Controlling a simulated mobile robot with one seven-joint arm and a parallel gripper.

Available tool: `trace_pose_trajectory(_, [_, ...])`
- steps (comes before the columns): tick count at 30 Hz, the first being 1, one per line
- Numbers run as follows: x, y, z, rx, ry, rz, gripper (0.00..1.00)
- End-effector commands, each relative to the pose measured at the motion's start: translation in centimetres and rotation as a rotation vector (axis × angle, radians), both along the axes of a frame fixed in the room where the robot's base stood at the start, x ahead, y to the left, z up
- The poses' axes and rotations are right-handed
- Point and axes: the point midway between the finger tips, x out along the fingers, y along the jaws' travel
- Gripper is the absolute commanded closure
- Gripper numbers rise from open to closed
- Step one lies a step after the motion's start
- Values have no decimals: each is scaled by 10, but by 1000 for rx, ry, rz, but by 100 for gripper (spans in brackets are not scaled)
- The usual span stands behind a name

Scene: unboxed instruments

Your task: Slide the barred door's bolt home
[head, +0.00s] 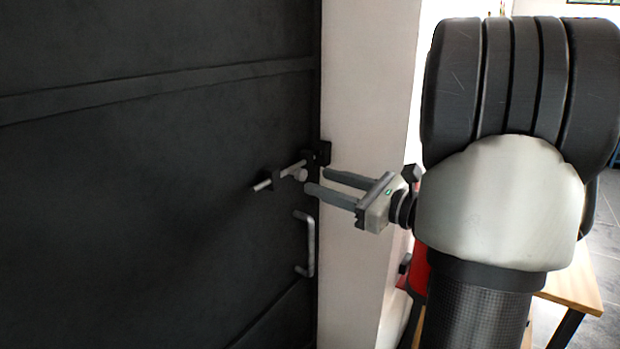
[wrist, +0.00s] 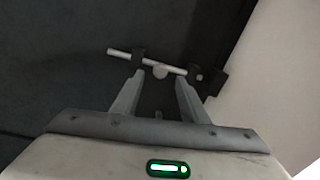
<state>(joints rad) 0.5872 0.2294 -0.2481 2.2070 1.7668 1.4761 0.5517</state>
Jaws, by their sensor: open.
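The dark door (head: 150,180) fills the left of the head view. Its bolt is a pale metal rod (head: 262,185), also in the wrist view (wrist: 122,54), running through a black guide (head: 271,180).
A pale D-shaped handle (head: 305,244) is on the door below the bolt. The white door post (head: 365,90) stands right of the door. A red object (head: 417,270) and a wooden tabletop (head: 577,283) are partly hidden behind my arm.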

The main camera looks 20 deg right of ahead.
Motion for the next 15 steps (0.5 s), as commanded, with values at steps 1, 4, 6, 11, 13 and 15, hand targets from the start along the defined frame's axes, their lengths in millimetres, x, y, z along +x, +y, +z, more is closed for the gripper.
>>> trace_pose_trajectory(1, [9, 6, 0, -1, -1, 3, 60])
trace_pose_trajectory(4, [22, 14, 0, 0, 0, 2, 60])
trace_pose_trajectory(6, [29, 17, 0, 0, 0, 1, 60])
trace_pose_trajectory(11, [38, 23, 0, 0, 0, 1, 60])
trace_pose_trajectory(13, [39, 23, 0, 0, 0, 0, 60])
trace_pose_trajectory(15, [39, 23, 0, 0, 0, 0, 60])
